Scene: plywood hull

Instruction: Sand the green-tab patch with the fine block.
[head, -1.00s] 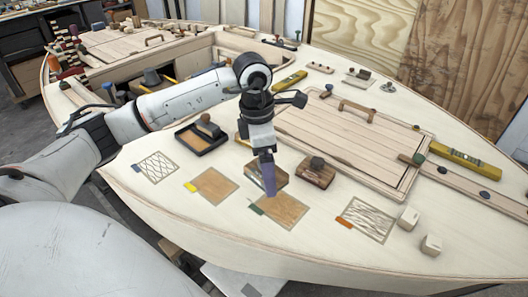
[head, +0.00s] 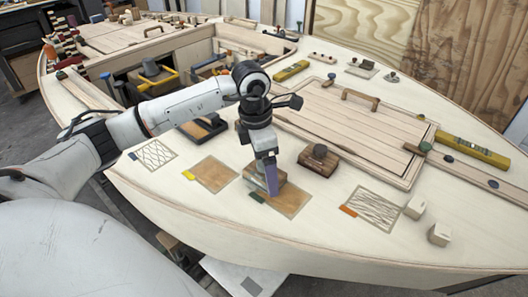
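The patch with the green tab (head: 256,196) is a bare tan rectangle (head: 287,199) on the pale deck. A light wooden sanding block with a grey-green knob (head: 261,167) stands at its far edge, partly behind my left gripper (head: 271,190). The gripper points down in front of this block, its purple finger overlapping block and patch. Its other finger is hidden, so its grip cannot be told. A darker block with a brown knob (head: 319,158) stands to the right. No marking shows which block is fine. My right gripper is out of view.
A yellow-tab patch (head: 214,174) and a scribbled orange-tab patch (head: 371,209) flank the green one. A black tray (head: 205,128) lies behind my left arm. A raised hatch (head: 350,130) is at the back right. Two pale blocks (head: 416,207) stand near the right front edge.

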